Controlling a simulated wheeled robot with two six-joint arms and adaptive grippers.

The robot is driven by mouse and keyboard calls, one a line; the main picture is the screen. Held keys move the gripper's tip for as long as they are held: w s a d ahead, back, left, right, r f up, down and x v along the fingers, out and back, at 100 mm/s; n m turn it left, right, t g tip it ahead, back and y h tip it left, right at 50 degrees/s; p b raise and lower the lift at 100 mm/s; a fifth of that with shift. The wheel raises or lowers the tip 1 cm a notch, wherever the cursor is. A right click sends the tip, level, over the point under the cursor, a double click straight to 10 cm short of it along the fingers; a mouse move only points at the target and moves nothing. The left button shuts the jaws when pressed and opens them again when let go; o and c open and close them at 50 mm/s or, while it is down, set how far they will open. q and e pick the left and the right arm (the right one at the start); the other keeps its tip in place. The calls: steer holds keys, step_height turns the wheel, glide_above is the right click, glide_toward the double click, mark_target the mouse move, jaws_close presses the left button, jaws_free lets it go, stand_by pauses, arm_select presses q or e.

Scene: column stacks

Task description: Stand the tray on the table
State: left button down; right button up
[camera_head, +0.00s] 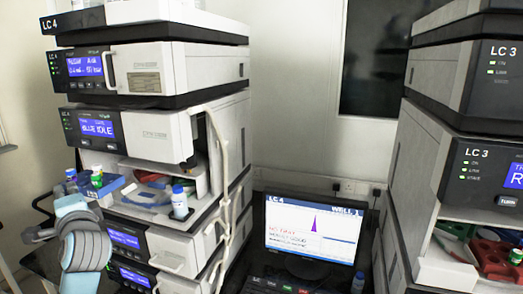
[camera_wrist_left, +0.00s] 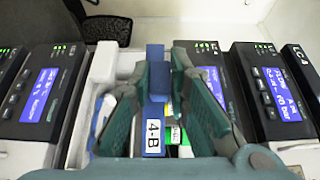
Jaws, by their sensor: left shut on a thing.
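The blue tray (camera_head: 112,186) carries small vials with blue and green caps and is at the left front of the open bay in the LC 4 stack. My left gripper (camera_wrist_left: 164,62) is shut on the tray's upright blue part in the left wrist view. The tray's label there (camera_wrist_left: 153,137) reads 4-B. In the head view my left wrist (camera_head: 86,245) is below and left of the tray, and the fingers are mostly hidden. I cannot tell whether the tray touches the bay. My right gripper is not in view. No table top shows clearly.
The LC 4 stack (camera_head: 160,75) stands at left, the LC 3 stack (camera_head: 478,80) at right. A blue-capped bottle (camera_head: 180,205) stands at the bay's front edge near a hanging pale tube (camera_head: 222,160). A monitor (camera_head: 312,235) stands between the stacks.

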arm_select(q)
steer(key=shift+s+a+r+n+g+y, duration=1)
steer(key=shift+s+a+r, duration=0.9)
steer(key=shift+a+r, duration=1.5)
steer(key=d+f+m+t+h, duration=0.7)
steer(key=d+f+m+h, duration=0.45)
steer(key=d+f, duration=0.7)
steer(key=s+d+f+m+g+h+b, duration=0.1)
steer(key=s+d+f+m+h, duration=0.1)
steer(key=s+d+h, duration=0.4)
steer(key=s+d+f+m+h+b, duration=0.2)
steer(key=s+d+f+h, duration=0.3)
steer(key=s+d, duration=0.3)
steer(key=shift+s+d+f+m+g+h, duration=0.3)
steer(key=shift+d+m+g+h, duration=0.1)
steer(key=shift+d+m+h, duration=0.25)
